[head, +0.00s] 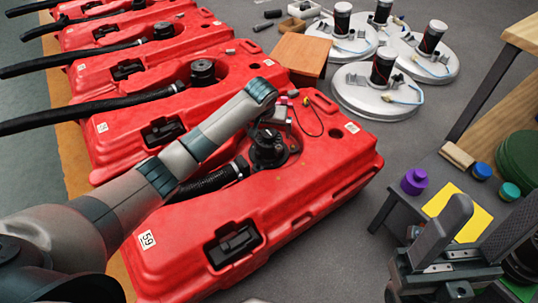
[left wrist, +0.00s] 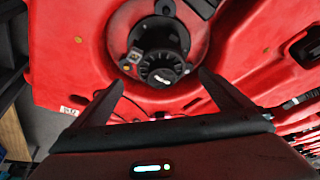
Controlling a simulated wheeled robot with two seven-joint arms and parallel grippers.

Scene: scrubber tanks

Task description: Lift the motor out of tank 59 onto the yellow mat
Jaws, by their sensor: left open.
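Tank 59 (head: 330,185) is the nearest red tank, with the number on a white label. Its black motor (head: 268,152) sits upright in a round recess in the tank top, beside a black ribbed hose. My left gripper (head: 268,120) is over the motor, partly hidden by my arm. In the left wrist view my left gripper (left wrist: 160,80) is open, with the motor (left wrist: 164,65) between and beyond its fingertips; contact cannot be told. The yellow mat (head: 476,213) lies on a small grey table, partly covered by my right gripper (head: 495,205), which is open and empty.
Purple (head: 414,181), blue (head: 481,171) and teal (head: 509,191) knobs and a wooden block (head: 457,156) lie near the mat. More red tanks stand behind. White discs with motors (head: 376,90) lie on the floor near a brown box (head: 300,55). A thin cable loops beside the motor.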

